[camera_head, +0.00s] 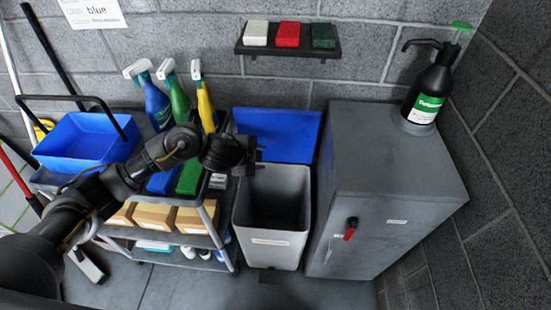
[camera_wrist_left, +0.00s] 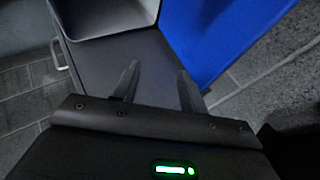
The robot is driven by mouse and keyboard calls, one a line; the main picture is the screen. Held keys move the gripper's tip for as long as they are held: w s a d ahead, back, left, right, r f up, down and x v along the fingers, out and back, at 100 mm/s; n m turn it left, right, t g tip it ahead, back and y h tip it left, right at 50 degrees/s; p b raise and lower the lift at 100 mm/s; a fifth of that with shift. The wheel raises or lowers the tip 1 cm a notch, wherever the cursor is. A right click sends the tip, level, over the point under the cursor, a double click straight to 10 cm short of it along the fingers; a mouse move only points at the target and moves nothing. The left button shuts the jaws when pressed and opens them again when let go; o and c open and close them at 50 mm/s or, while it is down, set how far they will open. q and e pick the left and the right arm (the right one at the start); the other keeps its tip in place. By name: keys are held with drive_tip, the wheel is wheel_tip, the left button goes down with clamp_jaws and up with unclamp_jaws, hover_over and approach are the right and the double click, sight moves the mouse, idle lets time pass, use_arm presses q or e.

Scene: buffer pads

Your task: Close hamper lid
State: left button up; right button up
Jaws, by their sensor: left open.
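The hamper is a grey open-topped bin (camera_head: 272,243) on the floor in the head view, between a cart and a grey cabinet. Its blue lid (camera_head: 290,130) stands open, tilted up against the back wall. My left gripper (camera_head: 257,152) is just above the hamper's back left, in front of the lid's lower left part, and hides some of it. In the left wrist view the gripper (camera_wrist_left: 160,68) has its two fingers apart with nothing between them. The blue lid (camera_wrist_left: 215,30) is to their right and the hamper rim (camera_wrist_left: 105,25) to their upper left. My right gripper is not in view.
The grey cabinet (camera_head: 390,155) with a red-handled latch stands close on the hamper's right, a black pump bottle (camera_head: 430,95) on top. The cart (camera_head: 205,235) with spray bottles and a blue tub (camera_head: 80,140) is on the left. A wall shelf (camera_head: 288,48) holds coloured pads.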

use_arm(q)
drive_tip(key=b+x, duration=0.1)
drive_tip(key=x, duration=1)
drive_tip(key=shift+s+r, duration=0.1)
clamp_jaws()
drive_tip(key=c, duration=0.9)
unclamp_jaws()
drive_tip(key=o, duration=0.9)
